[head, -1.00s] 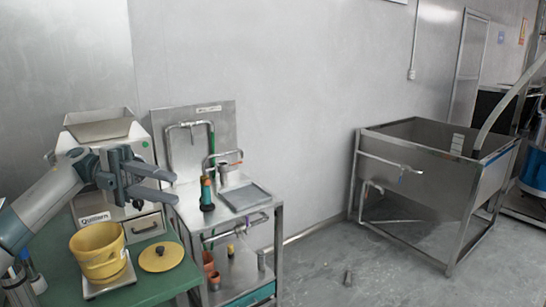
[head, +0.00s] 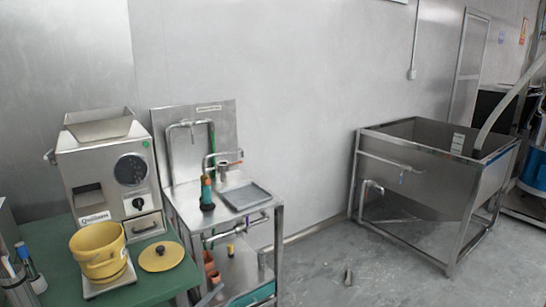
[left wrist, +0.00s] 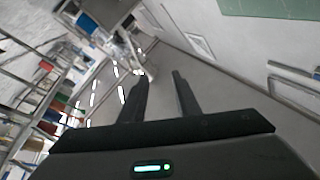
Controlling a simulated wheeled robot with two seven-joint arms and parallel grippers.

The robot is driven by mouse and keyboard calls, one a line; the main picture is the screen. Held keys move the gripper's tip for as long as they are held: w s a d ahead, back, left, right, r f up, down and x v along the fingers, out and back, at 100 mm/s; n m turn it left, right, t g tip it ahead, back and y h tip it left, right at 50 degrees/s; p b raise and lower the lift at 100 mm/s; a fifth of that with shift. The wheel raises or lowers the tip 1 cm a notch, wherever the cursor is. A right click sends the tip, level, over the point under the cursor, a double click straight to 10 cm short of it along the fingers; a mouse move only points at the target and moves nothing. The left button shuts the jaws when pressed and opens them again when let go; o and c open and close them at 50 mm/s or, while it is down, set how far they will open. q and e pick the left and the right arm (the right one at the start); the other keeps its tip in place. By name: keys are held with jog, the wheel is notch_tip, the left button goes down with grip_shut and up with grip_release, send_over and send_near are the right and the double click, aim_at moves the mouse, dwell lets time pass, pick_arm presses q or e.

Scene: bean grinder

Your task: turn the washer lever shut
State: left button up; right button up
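A steel washing stand (head: 272,207) stands left of centre in the head view. A small lever with an orange tip (head: 238,162) sticks out to the right beside the bent tap pipe (head: 206,168). I take it for the washer lever; it looks about level, but it is too small to tell its exact setting. My left gripper (left wrist: 160,74) is open and empty in the left wrist view, its two dark fingers apart. In the head view only a grey part of it shows at the bottom edge, low and well below the lever. My right gripper is not in view.
A grinder (head: 112,165) stands on a green table (head: 150,290) at left, with a yellow bucket (head: 98,250) and yellow lid (head: 161,257). A green-and-orange bottle (head: 207,193) and tray (head: 245,196) sit on the stand. A steel tub (head: 430,175) is at right; floor between is mostly clear.

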pick_arm(q)
jog(key=s+a+f+n+g+y, duration=0.1)
jog(key=s+f+n+y, duration=0.2)
jog(key=s+f, duration=0.5)
jog(key=s+f+n+y, duration=0.3)
jog(key=f, duration=0.9)
jog(key=s+a+f+n+g+y, duration=0.1)
jog(key=s+f+n+y, duration=0.2)
jog(key=s+f, duration=0.5)
jog(key=s+f+n+g+y, duration=0.1)
jog(key=s+f+g, duration=0.2)
jog(key=s+f, duration=0.6)
jog(key=s+f+n+g+y, duration=0.2)
jog(key=s+f, duration=0.7)
jog(key=s, duration=0.5)
jog(key=shift+s+d+g, duration=0.35)
jog(key=shift+d+g, duration=0.05)
jog(key=shift+g, duration=0.3)
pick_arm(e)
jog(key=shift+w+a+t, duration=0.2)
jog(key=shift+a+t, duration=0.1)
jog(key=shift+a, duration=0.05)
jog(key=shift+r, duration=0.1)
